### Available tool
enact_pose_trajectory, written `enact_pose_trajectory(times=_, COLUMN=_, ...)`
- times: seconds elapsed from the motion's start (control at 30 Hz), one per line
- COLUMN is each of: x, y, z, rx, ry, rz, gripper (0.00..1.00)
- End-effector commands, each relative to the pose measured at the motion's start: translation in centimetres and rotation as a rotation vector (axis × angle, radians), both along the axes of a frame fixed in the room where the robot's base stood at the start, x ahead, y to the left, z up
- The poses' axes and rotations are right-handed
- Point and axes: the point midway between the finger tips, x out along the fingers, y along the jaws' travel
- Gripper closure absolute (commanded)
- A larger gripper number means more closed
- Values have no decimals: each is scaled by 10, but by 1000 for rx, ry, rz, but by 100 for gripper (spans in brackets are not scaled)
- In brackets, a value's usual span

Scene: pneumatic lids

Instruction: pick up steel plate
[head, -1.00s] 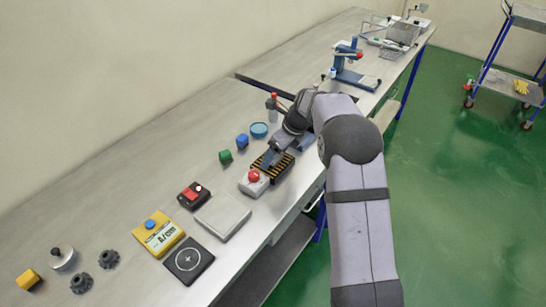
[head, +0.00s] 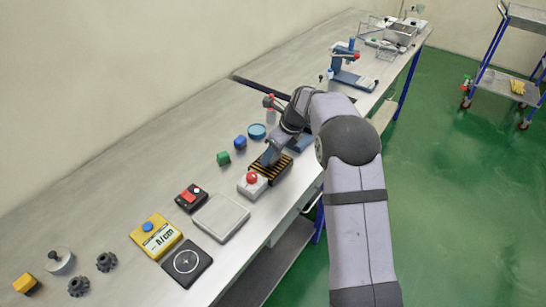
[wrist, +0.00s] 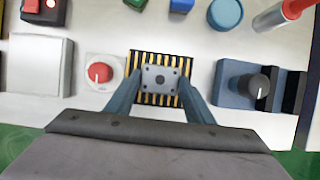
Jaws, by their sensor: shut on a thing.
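The steel plate (wrist: 160,79) is a small grey square with a centre hole and corner holes. In the wrist view it sits between my gripper's two fingers (wrist: 160,90), which touch it on its left and right sides. My gripper is shut on it. Under it is a black and yellow striped pad (wrist: 160,56); I cannot tell whether the plate rests on the pad or is just above it. In the head view my gripper (head: 269,160) is over the striped pad (head: 279,170), and the plate is hidden.
A box with a red knob (wrist: 100,72) stands close left of the pad. A blue device with a black knob (wrist: 258,84) stands to the right. Green and blue blocks (head: 239,142) and a blue round dish (head: 256,131) lie behind. A flat white plate (head: 221,216) is further left.

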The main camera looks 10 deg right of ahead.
Motion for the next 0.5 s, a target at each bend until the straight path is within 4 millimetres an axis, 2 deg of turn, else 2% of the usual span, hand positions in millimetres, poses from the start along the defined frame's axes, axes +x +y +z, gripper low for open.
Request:
enact_pose_trajectory(times=0.3, x=2, y=0, z=52, rx=-1, ry=-8, rz=1, gripper=85)
enact_pose_trajectory(times=0.5, x=1, y=0, z=78, rx=0, ry=-5, rz=1, gripper=85)
